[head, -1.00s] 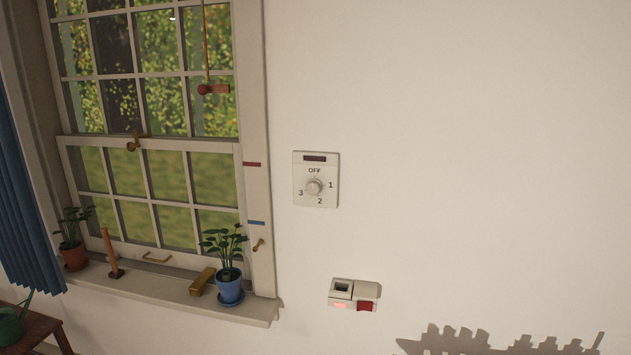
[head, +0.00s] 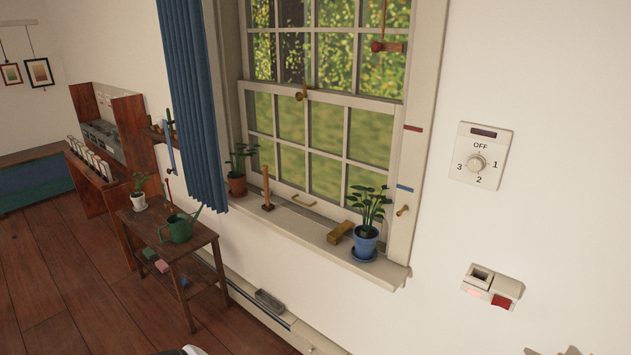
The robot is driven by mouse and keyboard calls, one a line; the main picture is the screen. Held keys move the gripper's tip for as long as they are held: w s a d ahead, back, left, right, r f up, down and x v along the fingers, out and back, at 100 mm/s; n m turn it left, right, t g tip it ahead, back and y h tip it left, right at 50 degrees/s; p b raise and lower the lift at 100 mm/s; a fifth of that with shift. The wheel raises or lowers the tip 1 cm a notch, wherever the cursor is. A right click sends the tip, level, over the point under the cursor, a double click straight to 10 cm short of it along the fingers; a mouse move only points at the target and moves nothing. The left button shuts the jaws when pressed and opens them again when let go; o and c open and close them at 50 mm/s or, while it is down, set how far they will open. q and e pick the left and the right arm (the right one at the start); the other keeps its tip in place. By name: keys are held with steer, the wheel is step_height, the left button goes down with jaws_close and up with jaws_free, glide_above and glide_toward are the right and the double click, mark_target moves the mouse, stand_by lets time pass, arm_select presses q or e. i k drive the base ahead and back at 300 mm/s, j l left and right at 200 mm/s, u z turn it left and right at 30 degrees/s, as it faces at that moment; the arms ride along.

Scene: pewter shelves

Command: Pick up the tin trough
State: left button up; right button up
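A small grey metal trough (head: 269,301), which looks like the tin trough, sits low beneath the window. It rests on or against the long pale baseboard unit (head: 237,287) along the wall; the exact contact is too small to tell.
A wooden side table (head: 184,250) with a green watering can (head: 179,228) and a small potted plant (head: 139,191) stands left of the trough. The window sill (head: 310,230) above holds a blue pot (head: 364,243) and a brass block (head: 340,232). Open wooden floor (head: 85,290) lies left.

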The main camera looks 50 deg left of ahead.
mark_target(271, 302)
steer(key=j+u, duration=0.1)
steer(key=u, duration=0.4)
steer(key=k+j+u, duration=0.1)
steer(key=u, duration=0.4)
steer(key=j+u, duration=0.1)
steer(key=u, duration=0.4)
steer(key=j+u, duration=0.1)
steer(key=u, duration=0.4)
steer(key=i+j, duration=0.2)
steer(key=i, duration=0.35)
steer(key=i+j, duration=0.2)
steer(key=i, duration=0.4)
steer(key=i+j+u, duration=0.1)
steer(key=i+j, duration=0.15)
steer(key=i, duration=0.3)
steer(key=i+j, duration=0.15)
steer(key=i, duration=0.45)
steer(key=i+j, duration=0.15)
steer(key=i, duration=0.45)
